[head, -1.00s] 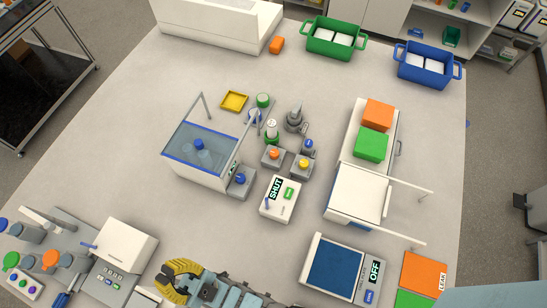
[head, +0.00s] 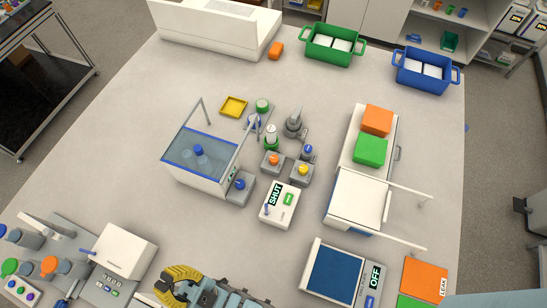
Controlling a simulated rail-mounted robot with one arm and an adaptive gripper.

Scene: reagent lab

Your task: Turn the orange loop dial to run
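A small orange dial (head: 273,158) sits on top of a grey block in the middle of the bench. Its setting is too small to read. A matching grey block with a yellow dial (head: 303,169) stands to its right, and one with a blue dial (head: 240,184) stands to its lower left. My gripper (head: 158,284) has yellow-and-black fingers and is at the bottom edge, far below and left of the orange dial. Its fingers look apart with nothing between them. Part of it is cut off by the frame.
A white box marked SHUT (head: 278,204) stands just below the dials. A clear-sided tank (head: 205,155) with upright posts stands left of them. A white station with rails (head: 357,197) is to the right. The bench between my gripper and the SHUT box is clear.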

